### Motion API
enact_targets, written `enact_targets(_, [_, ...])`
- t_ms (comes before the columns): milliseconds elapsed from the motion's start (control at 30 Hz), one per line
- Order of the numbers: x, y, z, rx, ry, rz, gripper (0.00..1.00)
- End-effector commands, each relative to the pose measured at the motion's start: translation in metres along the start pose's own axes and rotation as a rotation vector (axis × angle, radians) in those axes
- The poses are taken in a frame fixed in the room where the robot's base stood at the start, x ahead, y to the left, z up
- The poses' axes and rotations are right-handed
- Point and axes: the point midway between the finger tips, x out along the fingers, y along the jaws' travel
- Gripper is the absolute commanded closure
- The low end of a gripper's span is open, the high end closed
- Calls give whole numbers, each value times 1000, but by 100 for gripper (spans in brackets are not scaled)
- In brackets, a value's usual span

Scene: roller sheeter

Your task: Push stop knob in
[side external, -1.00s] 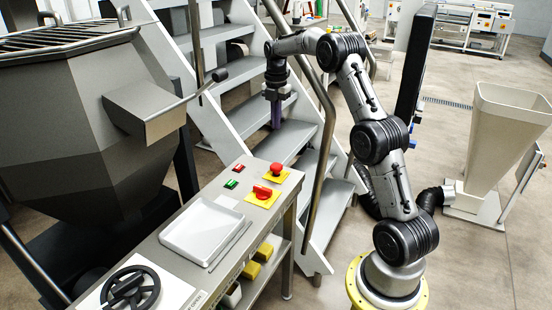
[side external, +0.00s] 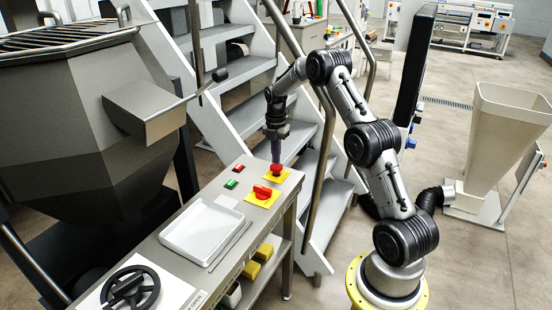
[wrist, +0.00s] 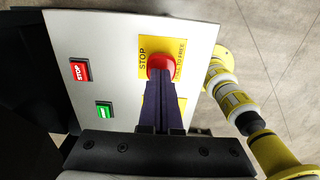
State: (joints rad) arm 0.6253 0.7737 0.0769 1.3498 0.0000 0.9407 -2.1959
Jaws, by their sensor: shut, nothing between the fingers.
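The stop knob (side external: 277,169) is a red mushroom button on a yellow plate at the far end of the steel control panel. In the wrist view the stop knob (wrist: 160,64) sits on a yellow plate marked STOP, just beyond my fingertips. My gripper (side external: 275,158) is shut and empty, pointing down over the knob. In the wrist view my gripper's purple fingers (wrist: 162,84) overlap the knob's lower edge. I cannot tell whether the tips touch it. The fingers hide part of the panel.
A red rotary switch (side external: 262,191) on a yellow plate stands near the knob. A red button (side external: 239,168) and a green button (side external: 231,184) are to its left. A white tray (side external: 202,232) lies on the panel table. A stair handrail (side external: 322,165) stands close to my arm.

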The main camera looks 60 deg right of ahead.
Motion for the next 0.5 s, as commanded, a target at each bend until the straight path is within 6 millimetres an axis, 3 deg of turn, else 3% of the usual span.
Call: enact_targets(500, [10, 0, 0, 0, 1, -1, 100])
